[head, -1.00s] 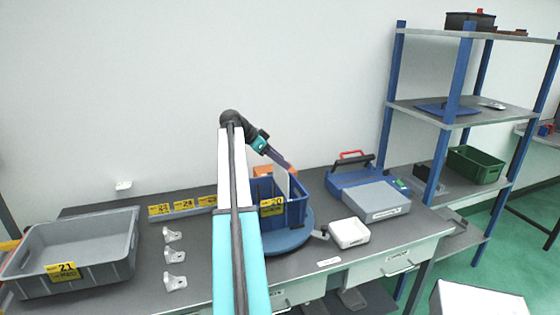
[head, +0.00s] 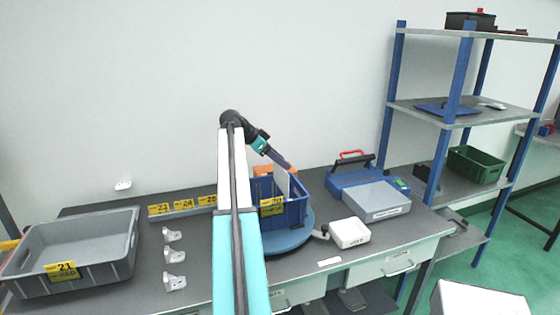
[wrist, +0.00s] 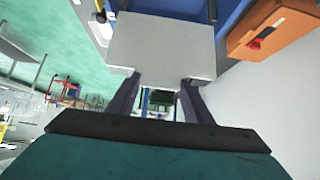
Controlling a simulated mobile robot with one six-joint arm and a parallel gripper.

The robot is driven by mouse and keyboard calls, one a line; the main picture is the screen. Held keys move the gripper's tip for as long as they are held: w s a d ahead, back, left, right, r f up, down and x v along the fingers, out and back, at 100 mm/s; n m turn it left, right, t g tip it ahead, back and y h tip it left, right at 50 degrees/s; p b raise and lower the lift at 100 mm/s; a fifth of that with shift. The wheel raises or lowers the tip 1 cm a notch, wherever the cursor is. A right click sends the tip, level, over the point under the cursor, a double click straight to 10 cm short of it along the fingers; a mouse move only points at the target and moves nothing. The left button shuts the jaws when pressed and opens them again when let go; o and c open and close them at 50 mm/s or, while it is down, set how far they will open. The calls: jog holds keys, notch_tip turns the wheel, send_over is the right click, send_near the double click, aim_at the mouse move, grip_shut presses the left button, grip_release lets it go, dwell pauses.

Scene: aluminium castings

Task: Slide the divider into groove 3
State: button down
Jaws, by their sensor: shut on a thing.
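The divider (wrist: 162,45) is a pale grey flat plate, shut between the fingers of my gripper (wrist: 158,88) in the wrist view. In the head view the divider (head: 282,181) stands near upright at the blue bin (head: 295,208), which carries a yellow label 20. My gripper (head: 290,166) is above the bin's far right part. The divider's lower part is hidden by the bin wall and my arm, so I cannot tell how deep it sits or in which groove. The grooves are not visible.
The bin stands on a blue round turntable (head: 300,236).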

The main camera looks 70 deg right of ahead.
aim_at(280, 184)
jog(key=shift+f+b, duration=2.95)
jog(key=shift+f, duration=2.45)
dwell(1.2)
jog(key=c, duration=0.8)
grip_release()
jog(key=shift+w+r, duration=0.1)
jog(key=b+v, duration=0.2)
jog(key=v, duration=1.1)
jog(key=shift+w+a+r+b, duration=0.15)
jog(key=shift+a+r+b, duration=0.05)
jog(key=shift+b, duration=0.1)
